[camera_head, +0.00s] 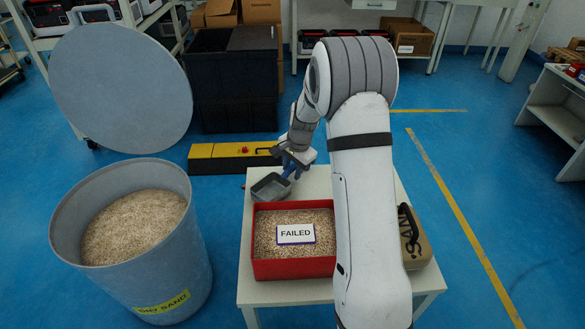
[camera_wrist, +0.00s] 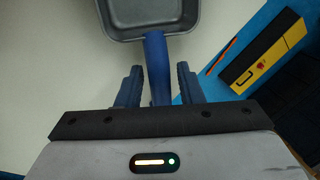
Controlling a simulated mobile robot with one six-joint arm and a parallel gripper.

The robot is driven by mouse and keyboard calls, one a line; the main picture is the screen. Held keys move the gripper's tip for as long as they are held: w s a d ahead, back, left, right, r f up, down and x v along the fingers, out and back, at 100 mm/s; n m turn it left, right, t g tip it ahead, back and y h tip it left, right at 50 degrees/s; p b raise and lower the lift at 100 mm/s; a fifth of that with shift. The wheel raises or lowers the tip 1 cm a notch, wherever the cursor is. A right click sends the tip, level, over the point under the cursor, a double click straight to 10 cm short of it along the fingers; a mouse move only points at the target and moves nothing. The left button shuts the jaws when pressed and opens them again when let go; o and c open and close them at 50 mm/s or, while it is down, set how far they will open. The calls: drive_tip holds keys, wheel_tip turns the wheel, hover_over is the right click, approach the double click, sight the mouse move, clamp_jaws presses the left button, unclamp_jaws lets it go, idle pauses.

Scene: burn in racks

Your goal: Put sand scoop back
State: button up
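The sand scoop (camera_head: 271,187) is a grey pan with a blue handle. It is at the back left corner of the white table, and it appears to rest there. In the wrist view the scoop's pan (camera_wrist: 150,18) is at the top, with its blue handle running down between my fingers. My gripper (camera_head: 291,163) is at the handle end. In the wrist view my gripper (camera_wrist: 158,75) is open around the handle, with a narrow gap visible on each side.
A red box (camera_head: 293,269) of sand with a "FAILED" sign stands in front of the scoop. A brown case (camera_head: 416,242) is at right, partly behind my arm. A large sand drum (camera_head: 190,275) stands left of the table (camera_head: 290,292). A yellow-black case (camera_head: 222,160) lies behind.

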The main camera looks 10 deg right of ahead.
drive_tip(key=shift+o, duration=0.6)
drive_tip(key=shift+r, duration=0.5)
wheel_tip(320, 180, up, 11)
drive_tip(key=s+d+p, duration=0.1)
drive_tip(key=s+p, duration=0.1)
drive_tip(key=p, duration=0.1)
drive_tip(key=s+a+r+n, duration=0.1)
drive_tip(key=s+r+n, duration=0.1)
drive_tip(key=s, duration=0.8)
drive_tip(key=s+a+r+n, duration=0.1)
drive_tip(key=s+n, duration=0.4)
drive_tip(key=s, duration=0.5)
drive_tip(key=s+a+r+n+h, duration=0.1)
drive_tip(key=s+n, duration=0.3)
drive_tip(key=s, duration=0.6)
drive_tip(key=shift+s+a+r, duration=0.35)
drive_tip(key=shift+a+r, duration=0.25)
drive_tip(key=shift+r, duration=0.2)
drive_tip(key=shift+r, duration=0.15)
